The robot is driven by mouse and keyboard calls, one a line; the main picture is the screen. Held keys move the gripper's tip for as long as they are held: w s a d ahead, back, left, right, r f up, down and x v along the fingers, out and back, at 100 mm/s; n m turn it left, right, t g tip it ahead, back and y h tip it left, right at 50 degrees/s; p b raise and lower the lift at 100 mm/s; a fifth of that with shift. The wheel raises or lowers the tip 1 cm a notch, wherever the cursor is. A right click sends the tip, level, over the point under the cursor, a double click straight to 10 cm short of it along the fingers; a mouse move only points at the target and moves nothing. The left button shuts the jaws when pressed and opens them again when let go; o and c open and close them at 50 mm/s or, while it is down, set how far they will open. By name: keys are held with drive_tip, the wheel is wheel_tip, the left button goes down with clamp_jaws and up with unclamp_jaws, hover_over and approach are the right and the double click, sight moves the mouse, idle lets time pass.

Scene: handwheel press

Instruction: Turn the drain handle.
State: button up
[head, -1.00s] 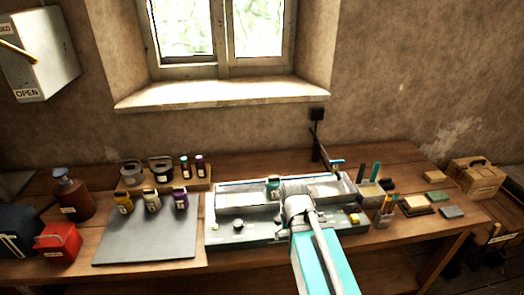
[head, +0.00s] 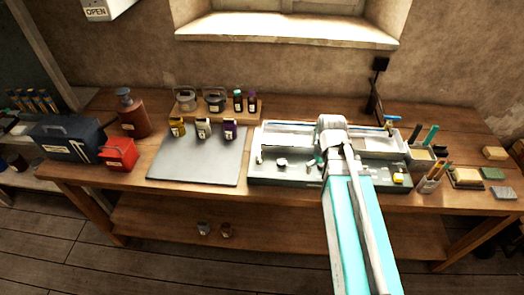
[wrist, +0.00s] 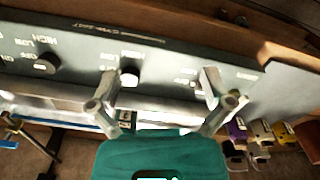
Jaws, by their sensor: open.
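A grey bath-like unit with a white basin (head: 290,137) stands on the wooden bench. Its dark front panel (wrist: 80,45) fills the upper wrist view, with upside-down lettering. A white-faced knob (wrist: 129,75) and a dark knob (wrist: 46,63) sit on that panel. A further small control beside my right finger is partly hidden. I cannot tell which control is the drain handle. My gripper (wrist: 158,80) is open and empty, its two fingers apart before the panel, the white-faced knob between them nearer the left finger. In the head view my gripper (head: 318,162) is partly hidden by my arm.
A grey mat (head: 200,158) with several small bottles lies left of the unit. A red box (head: 118,154) and dark toolbox (head: 68,140) stand further left. A pen cup (head: 428,184) and small blocks lie right. A blue-handled part (head: 389,121) rises behind.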

drive_tip(key=w+a+r+n+p, duration=0.3)
drive_tip(key=w+a+n, duration=0.45)
drive_tip(key=a, duration=0.25)
wheel_tip(320, 180, up, 3)
drive_tip(key=n+p, duration=0.2)
drive_tip(key=n, duration=0.5)
hover_over(259, 154)
drive_tip(key=shift+s+f, duration=0.1)
drive_tip(key=shift+f, duration=0.05)
drive_tip(key=shift+f, duration=0.2)
wheel_tip(259, 154, down, 14)
drive_tip(key=b, duration=1.3)
drive_tip(key=shift+r+b, duration=0.25)
drive_tip(key=shift+b, duration=0.1)
drive_tip(key=c, duration=0.9)
